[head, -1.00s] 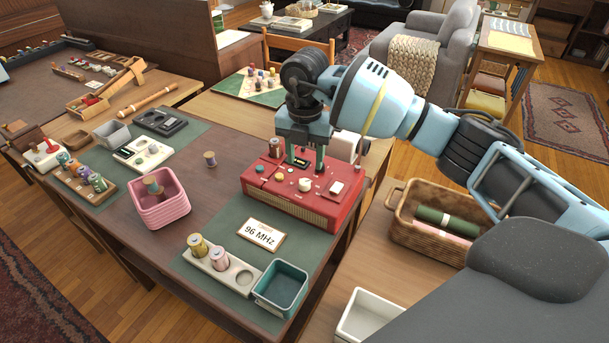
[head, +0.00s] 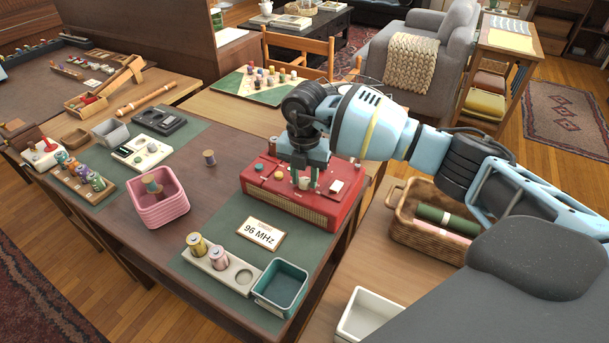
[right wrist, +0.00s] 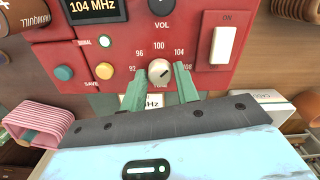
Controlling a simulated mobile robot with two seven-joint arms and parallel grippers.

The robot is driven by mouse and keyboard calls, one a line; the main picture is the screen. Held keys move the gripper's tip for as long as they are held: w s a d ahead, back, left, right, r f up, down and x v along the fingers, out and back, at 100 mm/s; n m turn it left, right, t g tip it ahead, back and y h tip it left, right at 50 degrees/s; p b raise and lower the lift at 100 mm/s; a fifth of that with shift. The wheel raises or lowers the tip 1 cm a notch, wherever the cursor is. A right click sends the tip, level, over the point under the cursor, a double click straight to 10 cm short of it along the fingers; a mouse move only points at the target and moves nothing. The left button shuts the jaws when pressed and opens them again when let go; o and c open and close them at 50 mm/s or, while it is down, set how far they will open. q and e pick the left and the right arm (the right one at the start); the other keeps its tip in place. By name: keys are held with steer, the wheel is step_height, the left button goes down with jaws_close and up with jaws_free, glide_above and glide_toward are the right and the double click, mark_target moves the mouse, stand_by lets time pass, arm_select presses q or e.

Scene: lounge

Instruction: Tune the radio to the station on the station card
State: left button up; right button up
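The red radio (head: 300,205) stands on the green mat. In the right wrist view its display (right wrist: 97,7) reads 104 MHz. The pale round tuning knob (right wrist: 159,72) sits below a scale marked 92, 96, 100 and 104. The station card (head: 261,233), in front of the radio, reads 96 MHz. My right gripper (head: 305,178) is low over the radio's top. In the right wrist view its green fingers (right wrist: 159,80) stand on either side of the knob, with narrow gaps showing, so it looks open around it. My left gripper is not in view.
The white ON switch (right wrist: 223,45), SAVE button (right wrist: 64,73) and VOL knob (right wrist: 161,5) are close to the fingers. A spool holder (head: 240,277) and teal bin (head: 281,288) stand in front, a pink basket (head: 160,205) to the left, a wicker basket (head: 415,228) to the right.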

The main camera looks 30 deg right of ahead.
steer(key=c, duration=0.5)
steer(key=shift+c, duration=0.2)
steer(key=n+p, duration=0.1)
steer(key=n, duration=0.2)
steer(key=shift+r+n, duration=0.1)
steer(key=shift+n, duration=0.3)
steer(key=n, duration=0.3)
steer(key=shift+n+p, duration=0.3)
steer(key=n, duration=0.5)
steer(key=shift+n, duration=0.3)
steer(key=n, duration=0.3)
steer(key=shift+n, duration=0.8)
